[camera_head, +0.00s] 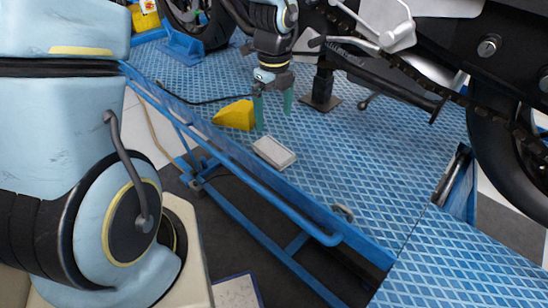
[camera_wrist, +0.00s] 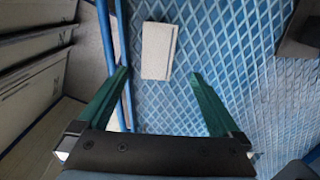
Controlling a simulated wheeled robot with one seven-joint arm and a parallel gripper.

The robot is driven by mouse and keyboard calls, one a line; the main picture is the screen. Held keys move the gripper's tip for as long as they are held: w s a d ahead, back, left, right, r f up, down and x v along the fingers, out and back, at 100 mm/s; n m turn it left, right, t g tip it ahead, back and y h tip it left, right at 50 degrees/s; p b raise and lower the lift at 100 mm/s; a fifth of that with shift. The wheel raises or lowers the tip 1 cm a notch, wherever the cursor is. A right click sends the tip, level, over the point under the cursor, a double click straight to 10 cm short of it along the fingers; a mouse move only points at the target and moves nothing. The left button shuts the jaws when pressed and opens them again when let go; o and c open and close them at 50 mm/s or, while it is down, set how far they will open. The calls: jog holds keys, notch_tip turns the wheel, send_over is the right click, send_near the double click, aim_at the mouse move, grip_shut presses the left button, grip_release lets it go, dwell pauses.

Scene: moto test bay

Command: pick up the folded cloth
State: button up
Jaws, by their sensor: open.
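The folded cloth (camera_head: 274,152) is a pale, flat rectangle lying on the blue diamond-patterned platform (camera_head: 370,170), close to its left edge. It also shows in the wrist view (camera_wrist: 157,51), ahead of the fingertips and between their lines. My gripper (camera_head: 273,112) hangs above the platform, pointing down, slightly beyond the cloth in the head view. Its two green fingers (camera_wrist: 160,75) are spread wide with nothing between them. They appear apart from the cloth; their exact height above the platform is hard to tell.
A yellow wedge (camera_head: 236,115) sits left of my gripper on the platform. A motorcycle (camera_head: 440,50) stands over the right and back, with a dark stand foot (camera_head: 320,104) near my gripper. A blue rail (camera_head: 240,160) runs along the platform's left edge. The platform right of the cloth is clear.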

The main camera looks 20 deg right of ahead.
send_over(274, 149)
notch_tip(274, 149, down, 5)
jog(key=shift+w+d+f, duration=0.15)
jog(key=shift+f+p, duration=0.6)
jog(key=shift+f, duration=2.1)
jog(key=c, duration=1.1)
notch_tip(274, 149, up, 10)
jog(key=shift+r+b, duration=0.1)
jog(key=shift+b, duration=0.25)
